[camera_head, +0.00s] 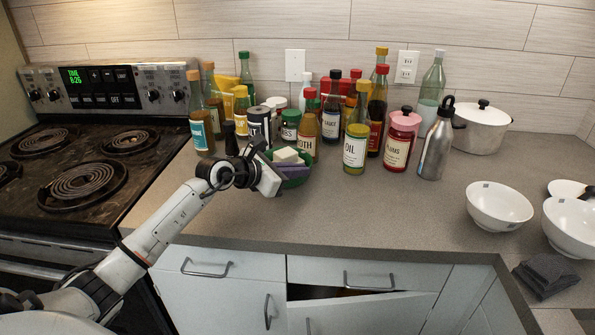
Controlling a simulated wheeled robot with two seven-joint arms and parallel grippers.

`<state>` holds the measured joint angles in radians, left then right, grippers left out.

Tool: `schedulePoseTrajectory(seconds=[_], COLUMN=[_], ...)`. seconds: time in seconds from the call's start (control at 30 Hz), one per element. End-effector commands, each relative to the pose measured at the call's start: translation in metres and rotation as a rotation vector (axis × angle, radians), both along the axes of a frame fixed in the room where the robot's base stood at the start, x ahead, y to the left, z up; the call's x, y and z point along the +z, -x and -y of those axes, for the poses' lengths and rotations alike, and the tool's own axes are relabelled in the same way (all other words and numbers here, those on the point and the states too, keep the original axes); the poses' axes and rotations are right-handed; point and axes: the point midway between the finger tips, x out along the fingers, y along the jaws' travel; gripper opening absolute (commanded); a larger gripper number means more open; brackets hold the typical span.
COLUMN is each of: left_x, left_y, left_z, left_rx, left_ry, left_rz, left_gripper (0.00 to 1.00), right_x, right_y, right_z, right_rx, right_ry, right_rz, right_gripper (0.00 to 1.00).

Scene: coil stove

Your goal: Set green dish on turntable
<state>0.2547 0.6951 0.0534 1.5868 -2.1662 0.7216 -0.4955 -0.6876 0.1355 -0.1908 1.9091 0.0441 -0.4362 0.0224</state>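The green dish (298,183) sits on the counter in front of the bottles, holding a pale block (287,155) and a purple block (292,171) that look like sponges. My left gripper (268,181) is at the dish's left side and covers part of it. Its fingers overlap the dish rim in the picture, so I cannot tell whether they are shut on it. No turntable can be made out; the crowded bottles may hide it. My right gripper is not seen.
Bottles and jars crowd behind the dish, including an oil bottle (355,152) and a pink-lidded jar (400,145). A metal flask (436,145), a pot (480,130) and white bowls (498,208) stand to the right. The front middle counter (390,215) is clear. A drawer (365,312) is ajar.

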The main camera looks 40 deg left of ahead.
Motion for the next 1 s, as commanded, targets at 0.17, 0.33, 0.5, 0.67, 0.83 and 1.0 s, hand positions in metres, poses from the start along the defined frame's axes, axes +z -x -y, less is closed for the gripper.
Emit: schedulePoseTrajectory(seconds=[0.17, 0.33, 0.5, 0.67, 0.83, 1.0], left_x=[-0.001, -0.003, -0.007, -0.007, -0.005, 0.0], left_y=[-0.001, -0.001, 0.0, 0.0, 0.0, 0.014], left_z=[-0.001, -0.001, 0.0, 0.0, 0.0, -0.003], left_rx=[0.001, 0.0, 0.0, 0.0, -0.001, 0.0], left_ry=[-0.003, -0.003, -0.001, -0.001, -0.001, -0.002], left_rz=[0.008, 0.008, 0.0, 0.0, 0.001, 0.001], left_gripper=[0.0, 0.0, 0.2, 0.22, 0.22, 0.22], right_x=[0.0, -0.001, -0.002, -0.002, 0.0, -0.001], right_y=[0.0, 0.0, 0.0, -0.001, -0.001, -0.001], right_z=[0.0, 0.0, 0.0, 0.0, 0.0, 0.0], right_rx=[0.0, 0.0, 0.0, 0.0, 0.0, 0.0], right_ry=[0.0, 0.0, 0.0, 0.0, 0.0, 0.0], right_rz=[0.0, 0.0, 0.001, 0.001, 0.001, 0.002], right_gripper=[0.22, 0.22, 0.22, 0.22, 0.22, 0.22])
